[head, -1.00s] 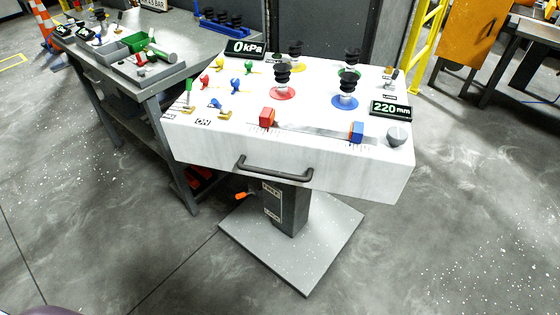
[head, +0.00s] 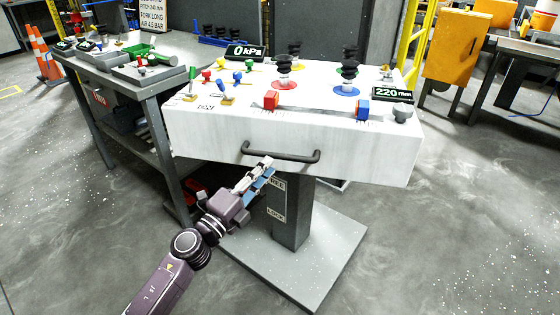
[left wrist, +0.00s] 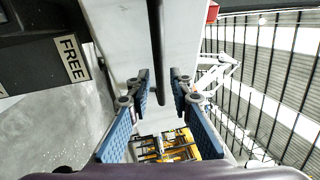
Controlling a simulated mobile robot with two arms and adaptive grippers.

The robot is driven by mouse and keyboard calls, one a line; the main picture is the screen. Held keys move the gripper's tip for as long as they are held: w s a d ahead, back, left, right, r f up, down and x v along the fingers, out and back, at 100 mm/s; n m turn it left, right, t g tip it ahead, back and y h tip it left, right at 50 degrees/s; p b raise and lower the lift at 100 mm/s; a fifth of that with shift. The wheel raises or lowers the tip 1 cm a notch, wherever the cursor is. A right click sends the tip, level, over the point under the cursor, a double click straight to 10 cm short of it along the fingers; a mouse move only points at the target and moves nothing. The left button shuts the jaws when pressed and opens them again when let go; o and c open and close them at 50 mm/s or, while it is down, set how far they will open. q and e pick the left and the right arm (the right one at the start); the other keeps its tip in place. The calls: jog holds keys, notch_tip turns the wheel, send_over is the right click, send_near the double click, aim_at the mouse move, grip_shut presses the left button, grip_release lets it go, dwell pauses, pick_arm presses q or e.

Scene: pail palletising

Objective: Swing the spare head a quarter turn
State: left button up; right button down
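The spare head is a white box (head: 222,133) on a dark column (head: 290,215) above a grey floor plate (head: 335,255). A dark bar handle (head: 305,157) runs across its front face. My left gripper (head: 269,166) is just below and in front of the handle's left half. In the left wrist view my left gripper (left wrist: 159,78) has its two blue fingers apart, and the dark handle (left wrist: 156,40) runs down the picture between their tips. I cannot tell whether they touch it. A FREE label (left wrist: 69,57) shows there at left. My right gripper is not in view.
Suction cups on red (head: 283,86) and blue (head: 346,89) discs, small coloured levers and a 220 mm display (head: 392,93) are on top of the head. A grey workbench (head: 140,88) stands close at left.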

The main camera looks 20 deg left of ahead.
aim_at(278, 156)
pick_arm(q)
jog(key=x, duration=0.6)
jog(key=shift+w, duration=0.1)
grip_shut()
jog(key=shift+f, duration=0.1)
